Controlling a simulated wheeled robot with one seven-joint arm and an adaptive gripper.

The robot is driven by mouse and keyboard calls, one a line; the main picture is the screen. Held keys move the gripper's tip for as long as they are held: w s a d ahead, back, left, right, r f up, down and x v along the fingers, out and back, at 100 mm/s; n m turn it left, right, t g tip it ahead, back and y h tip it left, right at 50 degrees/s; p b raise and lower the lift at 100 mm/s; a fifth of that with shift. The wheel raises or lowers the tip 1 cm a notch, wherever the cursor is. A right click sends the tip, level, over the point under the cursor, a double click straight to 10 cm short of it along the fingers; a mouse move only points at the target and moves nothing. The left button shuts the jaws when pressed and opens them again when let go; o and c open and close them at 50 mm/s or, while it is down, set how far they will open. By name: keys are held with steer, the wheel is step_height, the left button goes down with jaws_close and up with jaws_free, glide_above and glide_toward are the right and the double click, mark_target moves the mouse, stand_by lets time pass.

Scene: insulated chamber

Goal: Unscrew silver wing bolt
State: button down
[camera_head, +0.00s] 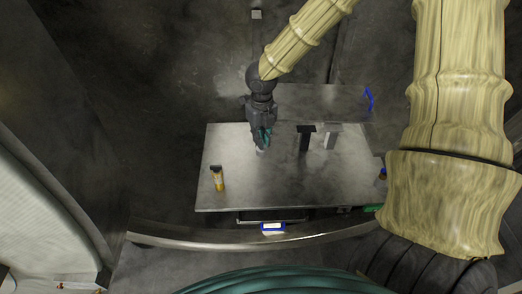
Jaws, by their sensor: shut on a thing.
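My gripper (262,145) is low over the left half of the grey table, pointing down. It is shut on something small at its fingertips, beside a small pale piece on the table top. I take the held thing to be the silver wing bolt, but it is too small and too covered by the fingers to make out its shape. My arm reaches in from the top right.
A black stand (305,137) and a grey block (331,137) are right of my gripper. The front middle is clear.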

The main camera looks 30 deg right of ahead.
steer(key=c, duration=1.7)
jaws_free()
steer(key=shift+c, duration=0.2)
steer(key=shift+r, duration=0.15)
steer(key=shift+r, duration=2.4)
